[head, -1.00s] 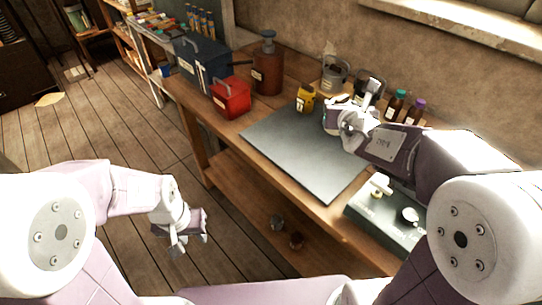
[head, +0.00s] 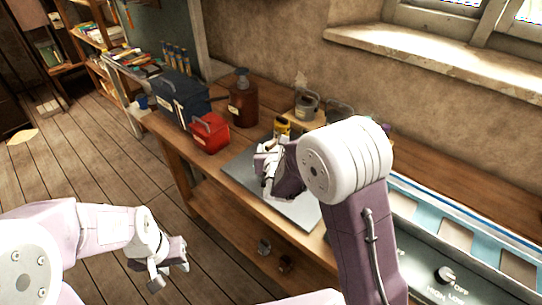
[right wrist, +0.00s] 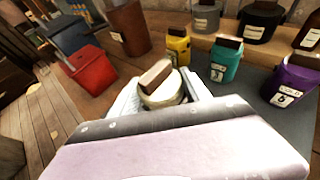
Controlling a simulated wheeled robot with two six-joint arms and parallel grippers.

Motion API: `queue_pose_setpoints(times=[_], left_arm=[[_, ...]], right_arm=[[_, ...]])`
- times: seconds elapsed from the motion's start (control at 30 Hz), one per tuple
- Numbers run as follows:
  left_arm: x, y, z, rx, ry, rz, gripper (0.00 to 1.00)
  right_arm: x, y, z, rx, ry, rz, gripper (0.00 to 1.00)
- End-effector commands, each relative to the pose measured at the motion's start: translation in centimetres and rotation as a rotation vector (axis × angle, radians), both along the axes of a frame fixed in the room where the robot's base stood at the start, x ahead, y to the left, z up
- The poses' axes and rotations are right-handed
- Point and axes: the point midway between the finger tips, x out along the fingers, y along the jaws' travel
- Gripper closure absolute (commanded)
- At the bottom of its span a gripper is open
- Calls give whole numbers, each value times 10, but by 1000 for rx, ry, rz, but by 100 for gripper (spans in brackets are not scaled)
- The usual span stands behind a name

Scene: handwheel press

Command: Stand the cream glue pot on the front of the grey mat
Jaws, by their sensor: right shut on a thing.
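The cream glue pot (right wrist: 162,92) with a brown block-like top shows between my right gripper's fingers in the right wrist view. My right gripper (head: 266,168) is shut on it, over the grey mat (head: 240,166). In the head view the pot is hard to tell from the pale fingers, and my right arm covers much of the mat. I cannot tell whether the pot touches the mat. My left gripper (head: 168,274) is open and empty, left of the bench and away from the mat.
A yellow pot (right wrist: 178,45), a teal pot (right wrist: 224,62) and a purple pot (right wrist: 290,82) stand beyond the held pot. A red box (head: 210,133), a blue toolbox (head: 180,98) and a brown bottle (head: 243,104) stand left of the mat.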

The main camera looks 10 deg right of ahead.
Motion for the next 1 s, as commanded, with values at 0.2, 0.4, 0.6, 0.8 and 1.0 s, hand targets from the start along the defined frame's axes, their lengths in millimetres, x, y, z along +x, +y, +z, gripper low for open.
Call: queue_pose_setpoints(times=[0.2, 0.4, 0.6, 0.8, 1.0], left_arm=[[0, 0, -1, 0, 0, 0, 64], [0, 0, -3, 0, 0, 0, 64], [0, 0, -3, 0, 0, 0, 64], [0, 0, -9, 0, 0, 0, 64], [0, 0, -7, 0, 0, 0, 64]], right_arm=[[2, 3, -12, -1, 0, -2, 100], [2, 3, -41, 0, -1, -1, 100], [2, 3, -41, 1, -4, -1, 100], [2, 3, -45, 1, -3, -1, 100], [2, 2, -45, 1, 0, 0, 23]])
